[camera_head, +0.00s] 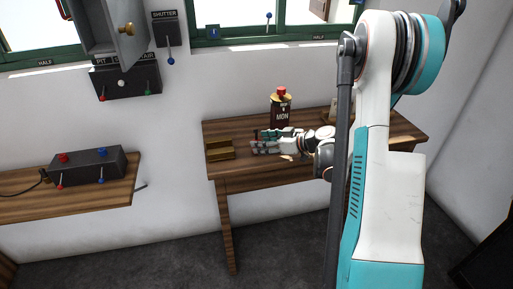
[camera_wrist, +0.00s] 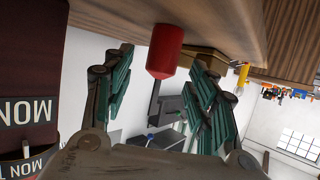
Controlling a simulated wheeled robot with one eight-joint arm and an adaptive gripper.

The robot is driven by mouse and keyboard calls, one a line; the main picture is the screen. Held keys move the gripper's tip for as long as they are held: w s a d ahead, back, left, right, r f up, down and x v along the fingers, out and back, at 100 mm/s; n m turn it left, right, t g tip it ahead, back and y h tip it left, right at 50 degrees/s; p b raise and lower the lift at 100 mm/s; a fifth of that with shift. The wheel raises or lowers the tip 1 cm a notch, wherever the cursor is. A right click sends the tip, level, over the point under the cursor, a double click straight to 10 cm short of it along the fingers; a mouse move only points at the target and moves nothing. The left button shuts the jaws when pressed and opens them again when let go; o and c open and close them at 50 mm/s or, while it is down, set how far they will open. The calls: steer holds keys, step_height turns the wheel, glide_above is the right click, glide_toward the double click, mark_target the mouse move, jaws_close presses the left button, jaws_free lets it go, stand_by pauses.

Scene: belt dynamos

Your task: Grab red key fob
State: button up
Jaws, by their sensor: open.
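The red key fob (camera_wrist: 165,50) shows in the wrist view as a short red cylinder at the table surface, between the two finger pads. I cannot make it out clearly in the head view. My gripper (camera_head: 256,141) is low over the wooden table, pointing left. In the wrist view its green-padded fingers (camera_wrist: 163,66) stand apart, one on each side of the fob. I see a gap on both sides, and nothing is held. The far end of the fob is hidden by the tabletop edge in the wrist view.
A dark red box marked MON (camera_head: 282,112) stands close behind my gripper; it fills the left of the wrist view (camera_wrist: 30,70). A brass-coloured tray (camera_head: 220,154) lies just left of the fingertips. A lever box (camera_head: 88,166) sits on the left shelf.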

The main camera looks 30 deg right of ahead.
steer(key=x, duration=0.3)
steer(key=shift+w+a+f+b, duration=0.1)
steer(key=shift+w+a+b, duration=0.1)
steer(key=shift+b, duration=0.2)
steer(key=c, duration=1.2)
steer(key=shift+o, duration=0.2)
